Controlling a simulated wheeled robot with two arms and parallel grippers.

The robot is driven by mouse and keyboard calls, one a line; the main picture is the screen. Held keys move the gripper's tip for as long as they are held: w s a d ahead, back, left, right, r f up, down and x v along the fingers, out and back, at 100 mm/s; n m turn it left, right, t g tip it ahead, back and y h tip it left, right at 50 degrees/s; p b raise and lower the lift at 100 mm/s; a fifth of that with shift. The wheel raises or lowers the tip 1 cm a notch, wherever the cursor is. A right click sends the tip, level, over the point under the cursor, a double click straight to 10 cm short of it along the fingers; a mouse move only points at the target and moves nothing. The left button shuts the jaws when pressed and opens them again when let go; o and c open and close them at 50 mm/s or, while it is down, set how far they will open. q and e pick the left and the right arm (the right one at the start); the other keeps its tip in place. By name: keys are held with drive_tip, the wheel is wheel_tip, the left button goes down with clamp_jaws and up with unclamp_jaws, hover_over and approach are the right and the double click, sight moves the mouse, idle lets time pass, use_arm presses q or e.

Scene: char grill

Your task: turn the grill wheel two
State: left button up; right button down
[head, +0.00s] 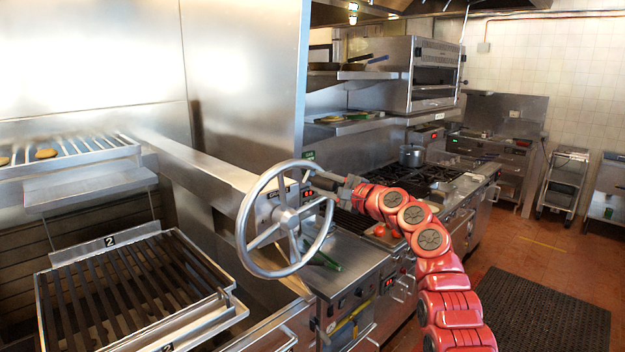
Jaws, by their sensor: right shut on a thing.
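The grill wheel (246,241), a large metal hand wheel with spokes and a central hub, stands upright in the middle of the head view. My right gripper (318,181) reaches in from the right and is shut on the wheel's rim at its upper right. A char grill grate (120,290) with dark bars and a plate marked 2 lies left of the wheel. My left gripper is not in view.
A raised rack (80,150) with a few patties is at the back left. A counter with burners (425,180) and a pot (411,155) runs behind my right arm. A dark floor mat (540,310) lies at the lower right.

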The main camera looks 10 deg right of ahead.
drive_tip(key=w+d+f+m+b, duration=0.3)
drive_tip(key=d+f+m, duration=0.1)
drive_tip(key=f+m, duration=0.5)
drive_tip(key=shift+f, duration=0.45)
drive_tip(key=shift+d, duration=0.1)
drive_tip(key=c, duration=1)
unclamp_jaws()
drive_tip(key=o, duration=0.4)
drive_tip(key=shift+s+r, duration=0.1)
drive_tip(key=shift+s, duration=0.05)
drive_tip(key=shift+o, duration=0.2)
